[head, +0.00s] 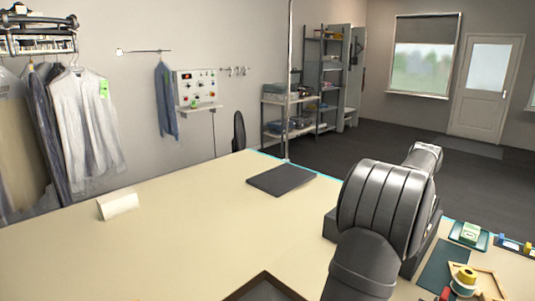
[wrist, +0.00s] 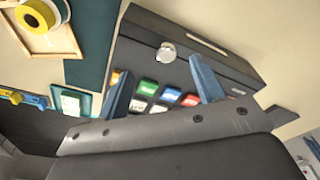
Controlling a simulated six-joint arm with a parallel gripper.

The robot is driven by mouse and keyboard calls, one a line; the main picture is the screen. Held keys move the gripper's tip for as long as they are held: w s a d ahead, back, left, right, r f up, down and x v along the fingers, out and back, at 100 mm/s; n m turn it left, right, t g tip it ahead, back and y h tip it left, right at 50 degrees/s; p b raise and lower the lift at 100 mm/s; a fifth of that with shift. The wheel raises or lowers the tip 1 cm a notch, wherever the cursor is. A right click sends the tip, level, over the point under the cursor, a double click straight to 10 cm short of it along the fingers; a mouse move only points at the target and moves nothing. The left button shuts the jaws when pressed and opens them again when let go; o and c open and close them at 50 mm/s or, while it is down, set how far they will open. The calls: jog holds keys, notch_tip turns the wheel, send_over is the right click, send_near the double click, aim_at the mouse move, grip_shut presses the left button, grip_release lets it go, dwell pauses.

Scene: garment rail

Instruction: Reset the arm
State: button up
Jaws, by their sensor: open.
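My gripper (wrist: 163,88) shows in the wrist view, with two blue-grey fingers spread wide apart and nothing held between them. In the head view my dark arm stands over the right part of the table, and the gripper itself is hidden or out of frame.
The beige table (head: 190,225) has wide clear room at left and centre. On it are a white block (head: 118,205), a dark flat pad (head: 282,180) and a dark-framed item (head: 264,287). At right are a green mat (head: 442,265) and a yellow tape roll (head: 465,276). Garments (head: 88,130) hang at left.

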jog(key=w+a+n, duration=0.3)
jog(key=w+a, duration=0.3)
jog(key=a, duration=0.8)
jog(key=w+a+f+n, duration=0.1)
jog(key=w+a+n, duration=0.2)
jog(key=a, duration=1.2)
jog(key=w, duration=0.3)
jog(key=shift+w+f+y, duration=0.2)
jog(key=shift+w+y, duration=0.1)
jog(key=shift+y, duration=0.1)
